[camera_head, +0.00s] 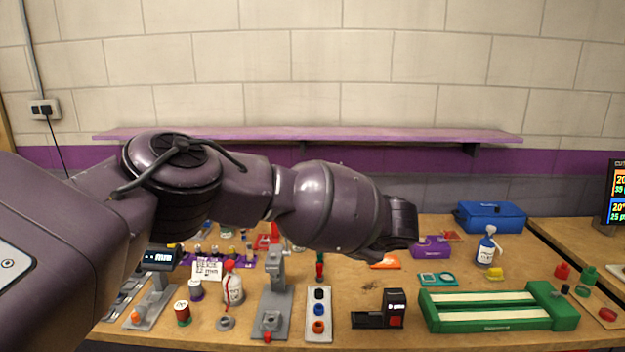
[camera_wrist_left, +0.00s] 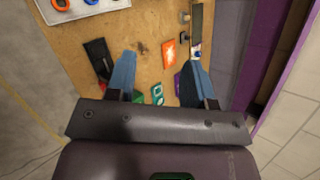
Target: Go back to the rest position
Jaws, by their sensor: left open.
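My left arm (camera_head: 325,205) comes in from the left and reaches across the picture above the workbench. Its wrist end (camera_head: 398,225) is right of the middle, in front of the wall below the shelf; the fingers are not clear there. In the left wrist view my left gripper (camera_wrist_left: 160,60) has its two blue-grey fingers wide apart with nothing between them. Bench top and small items show beyond and below the fingers. My right gripper is in neither view.
The workbench (camera_head: 390,282) holds a green slotted track (camera_head: 495,326), a black device (camera_head: 380,318), a grey stand (camera_head: 275,295), a white board with coloured rings (camera_head: 319,330), a spray bottle (camera_head: 486,250) and a blue case (camera_head: 490,217). A purple shelf (camera_head: 300,134) runs along the wall.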

